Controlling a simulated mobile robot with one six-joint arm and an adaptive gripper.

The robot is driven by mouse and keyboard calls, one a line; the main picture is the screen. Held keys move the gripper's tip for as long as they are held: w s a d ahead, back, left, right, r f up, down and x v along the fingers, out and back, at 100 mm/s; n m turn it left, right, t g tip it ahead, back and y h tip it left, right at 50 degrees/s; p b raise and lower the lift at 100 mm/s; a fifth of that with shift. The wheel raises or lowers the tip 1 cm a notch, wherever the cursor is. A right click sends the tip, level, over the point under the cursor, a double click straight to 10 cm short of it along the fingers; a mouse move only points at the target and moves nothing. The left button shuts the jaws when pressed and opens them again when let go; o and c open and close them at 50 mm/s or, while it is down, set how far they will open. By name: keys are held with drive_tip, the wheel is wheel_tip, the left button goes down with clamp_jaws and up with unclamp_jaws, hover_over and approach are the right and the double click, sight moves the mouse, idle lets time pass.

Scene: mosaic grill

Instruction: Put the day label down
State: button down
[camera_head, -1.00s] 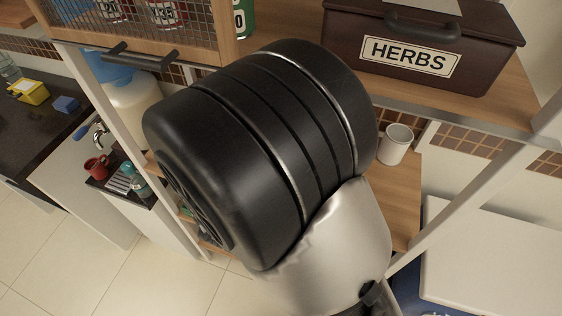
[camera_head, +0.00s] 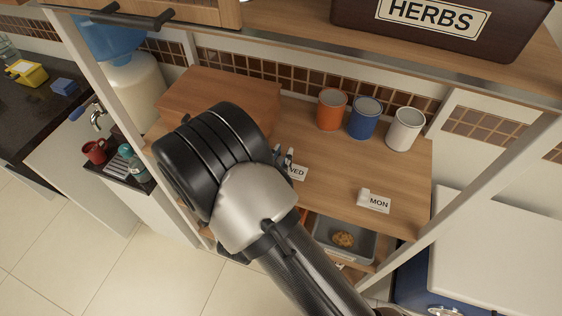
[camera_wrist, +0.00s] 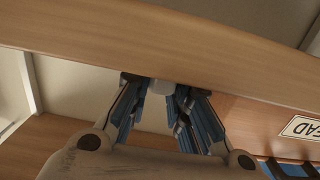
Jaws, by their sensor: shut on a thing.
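My gripper (camera_head: 284,155) is above the wooden shelf board (camera_head: 340,180). It is shut on a white day label (camera_head: 297,173), whose card shows letters ending in "ED"; the first letter is partly hidden by the gripper. In the wrist view, a small white piece of the label (camera_wrist: 161,87) sits between the blue-grey fingertips (camera_wrist: 160,92). I cannot tell whether the label touches the board. A second white label reading "MON" (camera_head: 376,204) stands on the board to the right, near its front edge.
Orange (camera_head: 332,109), blue (camera_head: 364,118) and white (camera_head: 405,129) cans stand at the back. A wooden box (camera_head: 222,95) is at the back left. A grey tray (camera_head: 345,238) with a brown food item is below. The HERBS box (camera_head: 440,25) is overhead. The board between the labels is clear.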

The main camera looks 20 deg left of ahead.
drive_tip(key=shift+f, duration=0.45)
drive_tip(key=shift+f, duration=0.2)
drive_tip(key=c, duration=1.5)
unclamp_jaws()
drive_tip(key=shift+r, duration=0.1)
drive_tip(key=shift+r, duration=0.2)
drive_tip(key=s, duration=0.8)
drive_tip(key=s+a+p, duration=0.1)
drive_tip(key=s, duration=0.3)
drive_tip(key=shift+r, duration=0.2)
